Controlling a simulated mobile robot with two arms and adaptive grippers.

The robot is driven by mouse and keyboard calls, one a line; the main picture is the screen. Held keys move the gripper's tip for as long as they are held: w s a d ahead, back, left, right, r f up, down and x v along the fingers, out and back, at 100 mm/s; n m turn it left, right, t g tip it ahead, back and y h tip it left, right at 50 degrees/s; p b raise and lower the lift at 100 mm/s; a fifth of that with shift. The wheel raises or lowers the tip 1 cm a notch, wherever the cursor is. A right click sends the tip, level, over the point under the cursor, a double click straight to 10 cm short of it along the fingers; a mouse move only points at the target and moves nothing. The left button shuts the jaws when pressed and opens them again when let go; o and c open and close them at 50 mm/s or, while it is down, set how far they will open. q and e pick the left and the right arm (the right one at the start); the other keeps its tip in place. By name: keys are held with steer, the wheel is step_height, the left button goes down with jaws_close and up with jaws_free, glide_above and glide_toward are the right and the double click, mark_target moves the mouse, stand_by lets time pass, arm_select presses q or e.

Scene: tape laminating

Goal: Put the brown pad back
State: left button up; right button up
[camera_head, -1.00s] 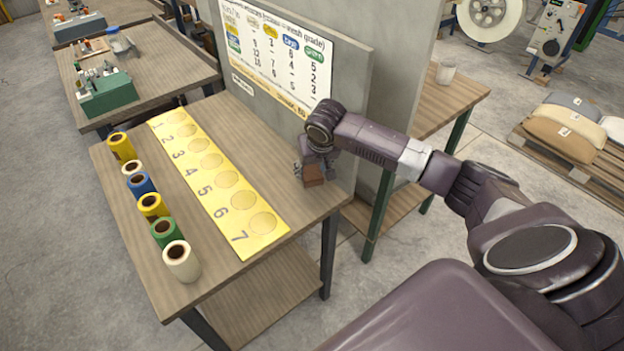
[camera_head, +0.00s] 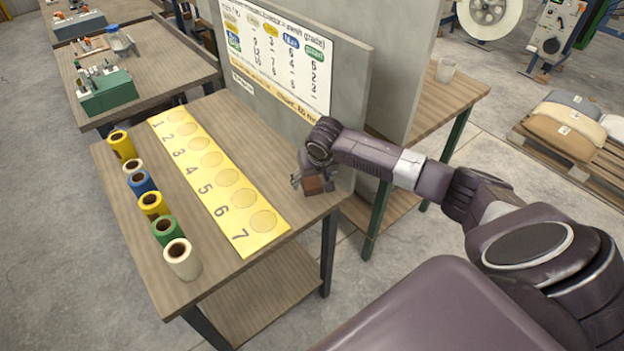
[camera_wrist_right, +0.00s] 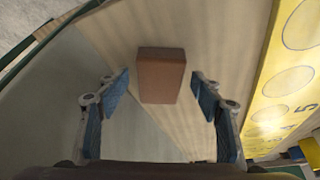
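The brown pad (camera_head: 313,186) is a small reddish-brown block at the right side of the wooden table, near the base of the grey upright panel. My right gripper (camera_head: 312,183) is over it, pointing down. In the right wrist view the pad (camera_wrist_right: 161,76) lies between the two blue-padded fingers of my right gripper (camera_wrist_right: 161,92). The fingers are spread, with a gap on each side of the pad. The pad appears to rest on the tabletop. My left gripper is not in view.
A yellow strip (camera_head: 240,241) with numbered circles lies along the table. Several tape rolls, including a blue one (camera_head: 141,184) and a white one (camera_head: 182,260), stand along the left edge. A grey panel (camera_head: 352,85) with a chart stands close behind the gripper.

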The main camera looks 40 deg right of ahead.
steer(key=shift+r, duration=0.1)
steer(key=v, duration=1.2)
steer(key=shift+b, duration=0.4)
